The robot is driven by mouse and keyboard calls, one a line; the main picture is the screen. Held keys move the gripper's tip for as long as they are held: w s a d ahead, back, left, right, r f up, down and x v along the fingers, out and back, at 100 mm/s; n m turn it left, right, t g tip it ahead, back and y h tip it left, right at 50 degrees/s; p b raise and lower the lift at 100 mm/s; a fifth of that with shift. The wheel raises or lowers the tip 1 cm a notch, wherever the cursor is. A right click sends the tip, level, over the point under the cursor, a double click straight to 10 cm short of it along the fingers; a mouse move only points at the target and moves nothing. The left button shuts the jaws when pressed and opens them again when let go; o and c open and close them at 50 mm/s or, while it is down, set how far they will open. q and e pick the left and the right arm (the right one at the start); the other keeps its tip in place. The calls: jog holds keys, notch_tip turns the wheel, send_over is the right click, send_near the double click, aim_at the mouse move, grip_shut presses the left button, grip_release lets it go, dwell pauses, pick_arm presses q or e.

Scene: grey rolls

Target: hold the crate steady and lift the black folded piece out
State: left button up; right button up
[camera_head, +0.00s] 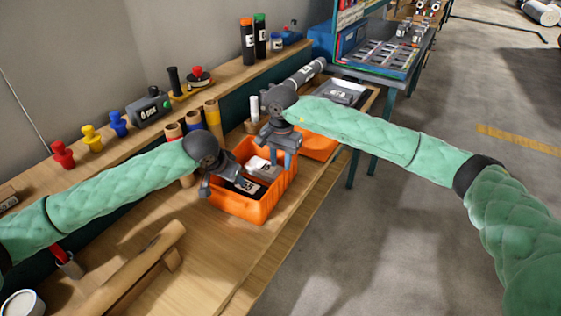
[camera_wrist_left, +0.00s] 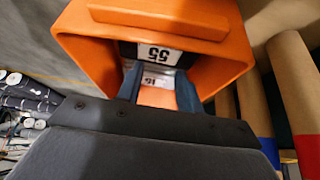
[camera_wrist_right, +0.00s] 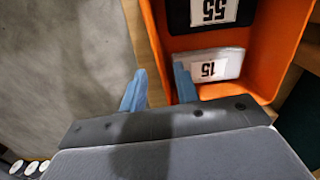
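The orange crate (camera_head: 245,207) stands on the wooden bench. The black folded piece (camera_head: 245,185), with a white label reading 55, lies inside it; it also shows in the left wrist view (camera_wrist_left: 128,51) and at the top of the right wrist view (camera_wrist_right: 180,15). A grey-white piece (camera_wrist_right: 218,58) labelled 15 lies beside it. My left gripper (camera_wrist_left: 158,92) is open at the crate's left end, its fingers apart and empty. My right gripper (camera_wrist_right: 158,88) is open at the crate's opposite end; the crate wall shows between its fingers, apparently not clamped.
A second orange container (camera_head: 318,143) stands behind my right gripper. Cardboard tubes (camera_head: 213,118) stand close behind the crate. A shelf with coloured knobs (camera_head: 90,138) runs along the wall. A wooden handle-like piece (camera_head: 135,270) lies at the front left. Open floor lies to the right.

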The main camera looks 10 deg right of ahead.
jog(key=shift+s+f, duration=0.15)
jog(key=shift+f, duration=0.65)
send_over(281, 195)
jog(key=f, duration=0.6)
jog(key=shift+w+f, duration=0.25)
grip_shut()
